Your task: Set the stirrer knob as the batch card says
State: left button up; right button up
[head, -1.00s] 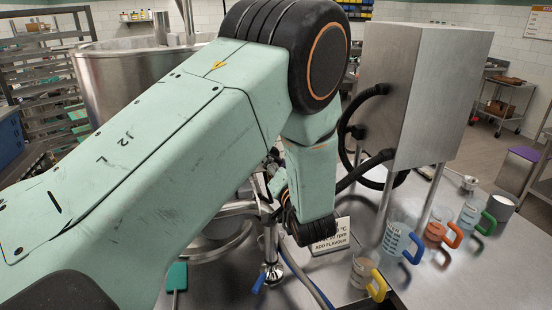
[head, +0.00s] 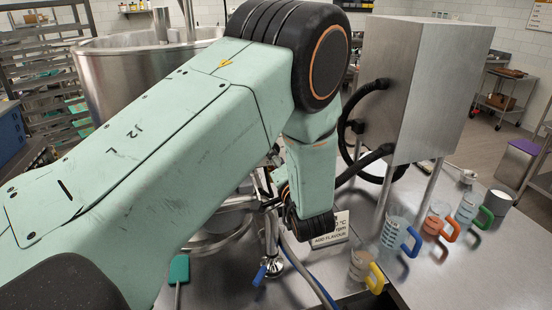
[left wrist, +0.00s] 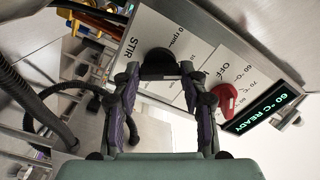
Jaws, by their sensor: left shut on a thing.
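The black stirrer knob (left wrist: 158,62) is on a white panel marked STIR in the left wrist view. The dial text beside it reads about 0 rpm; the rest is hard to read. My left gripper (left wrist: 160,75) has its two purple-padded fingers on either side of the knob and is shut on it. In the head view my arm hides the knob and the gripper. The batch card (head: 330,238) stands on the table; my arm covers part of it, and "°C", "rpm" and "ADD FLAVOUR" show. My right gripper is in neither view.
A red knob (left wrist: 226,98) with OFF and temperature marks is close beside the gripper. A display (left wrist: 264,112) reads 60 °C READY. Jugs with blue (head: 398,238), orange (head: 439,222), green (head: 470,210) and yellow (head: 364,268) handles stand right of the card. Black hoses (head: 365,160) hang from the steel cabinet.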

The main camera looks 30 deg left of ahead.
pick_arm(q)
jog(key=shift+w+r, duration=0.1)
jog(key=shift+r, duration=0.15)
jog(key=o, duration=1.1)
jog(key=shift+d+f, duration=0.1)
jog(key=shift+o, duration=0.2)
jog(key=shift+f, duration=0.1)
